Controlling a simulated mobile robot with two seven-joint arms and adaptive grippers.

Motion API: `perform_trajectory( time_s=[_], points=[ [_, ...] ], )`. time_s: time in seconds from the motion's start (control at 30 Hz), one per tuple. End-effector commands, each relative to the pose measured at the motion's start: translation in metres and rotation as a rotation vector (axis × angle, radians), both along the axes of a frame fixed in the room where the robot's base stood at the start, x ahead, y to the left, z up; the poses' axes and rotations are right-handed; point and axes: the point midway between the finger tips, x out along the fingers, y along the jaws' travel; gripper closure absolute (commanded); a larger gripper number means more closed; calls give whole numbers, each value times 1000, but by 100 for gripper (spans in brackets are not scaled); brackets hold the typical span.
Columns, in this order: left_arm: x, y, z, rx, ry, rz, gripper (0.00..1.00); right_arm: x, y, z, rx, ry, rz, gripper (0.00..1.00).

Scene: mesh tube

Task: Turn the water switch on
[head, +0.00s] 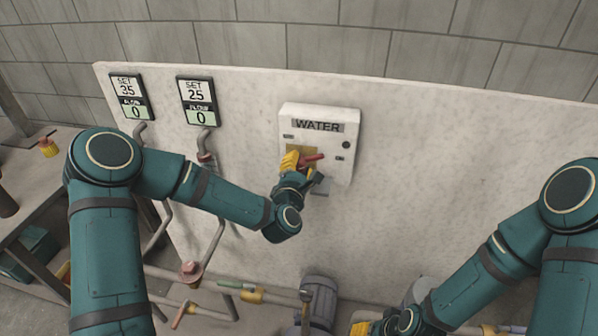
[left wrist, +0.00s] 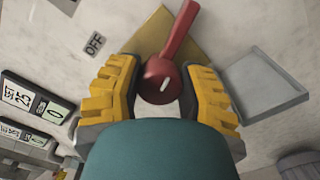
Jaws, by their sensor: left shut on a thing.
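The white water box (head: 318,112) is on the pale wall panel, with a "WATER" label at its top. Its red switch lever (head: 313,158) points to the right in the head view, over a yellow plate (left wrist: 155,32). My left gripper (head: 294,162) is at the switch. In the left wrist view its yellow finger pads are on both sides of the round red hub (left wrist: 162,82), and it is shut on the switch. An "OFF" label (left wrist: 95,44) is beside the plate, and the lever points away from it. My right gripper (head: 372,328) is low at the bottom edge, partly cut off.
Two meters are left of the box: one reads set 35, flow 0 (head: 131,97), the other set 25, flow 0 (head: 198,101). Pipes (head: 217,240) run below them. A grey ledge (left wrist: 262,88) juts out near the switch. The panel right of the box is clear.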

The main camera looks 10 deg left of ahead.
Motion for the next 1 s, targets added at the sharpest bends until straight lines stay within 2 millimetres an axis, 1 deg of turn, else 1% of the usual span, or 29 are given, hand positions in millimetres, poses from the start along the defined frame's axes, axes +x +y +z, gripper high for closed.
perform_trajectory(
  time_s=[0.03,0.2,0.5,0.7,1.0],
  points=[
    [1,-1,1,43,-10,0,96,-1,0,-7,0,3,2,53],
    [1,-1,0,182,-8,0,96,-5,1,-18,2,11,8,53],
    [1,-1,1,354,-6,0,96,-1,0,-33,1,2,6,53],
    [1,-1,2,411,-6,1,96,0,0,-37,0,-1,5,53],
    [1,-1,2,429,-5,1,96,1,0,-38,0,-2,5,53]
  ],
)
